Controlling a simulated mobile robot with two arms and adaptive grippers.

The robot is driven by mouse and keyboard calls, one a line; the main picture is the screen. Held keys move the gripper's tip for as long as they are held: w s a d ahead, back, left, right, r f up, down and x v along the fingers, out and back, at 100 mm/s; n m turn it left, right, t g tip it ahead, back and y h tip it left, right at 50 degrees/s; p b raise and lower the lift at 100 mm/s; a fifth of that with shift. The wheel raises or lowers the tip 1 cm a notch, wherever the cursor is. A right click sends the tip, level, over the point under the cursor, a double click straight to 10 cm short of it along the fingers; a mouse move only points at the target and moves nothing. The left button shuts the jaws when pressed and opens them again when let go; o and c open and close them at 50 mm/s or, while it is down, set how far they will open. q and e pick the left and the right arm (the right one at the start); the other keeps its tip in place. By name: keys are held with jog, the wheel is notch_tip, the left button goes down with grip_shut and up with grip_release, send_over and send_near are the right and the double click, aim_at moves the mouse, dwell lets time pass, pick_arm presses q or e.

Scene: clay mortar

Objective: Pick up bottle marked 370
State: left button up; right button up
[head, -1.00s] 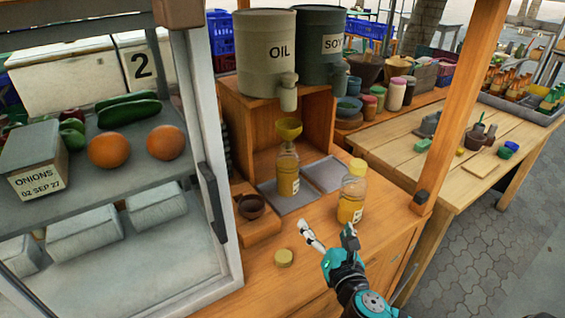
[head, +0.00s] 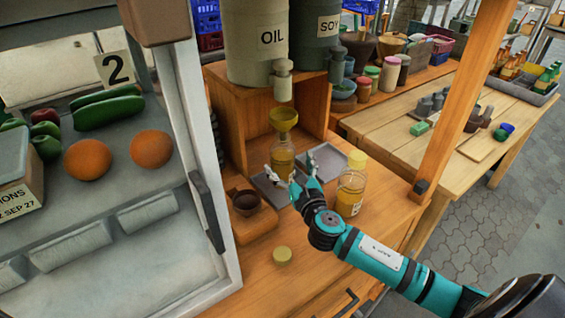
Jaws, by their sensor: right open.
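Two clear bottles with yellow liquid stand on the wooden counter; I cannot read 370 on either label. One bottle (head: 282,150) has a yellow funnel (head: 284,118) in its neck and stands on a grey tile below the OIL tap. The other bottle (head: 351,186) has a yellow cap and stands to the right, near the counter's edge. My right gripper (head: 291,170) is open and empty, its fingers at the lower part of the funnel bottle and partly hiding it. I cannot tell whether they touch it. My left gripper is not in view.
The OIL drum (head: 256,45) and SOY drum (head: 315,35) stand on a wooden shelf (head: 235,115) above the bottles. A small brown bowl (head: 246,203) and a loose yellow lid (head: 282,256) are on the counter. A wooden post (head: 455,110) rises at the right.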

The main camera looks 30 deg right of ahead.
aim_at(287, 161)
jog(key=shift+w, duration=0.2)
jog(key=shift+w+d+r, duration=0.1)
jog(key=shift+w, duration=0.25)
jog(key=w, duration=0.3)
jog(key=shift+w+d, duration=0.3)
jog(key=shift+w, duration=0.05)
jog(key=shift+w+p, duration=0.3)
jog(key=shift+w, duration=0.1)
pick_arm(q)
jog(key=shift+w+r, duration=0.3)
pick_arm(e)
jog(key=shift+s, duration=0.1)
jog(key=c, duration=1.4)
jog(key=shift+c, duration=0.3)
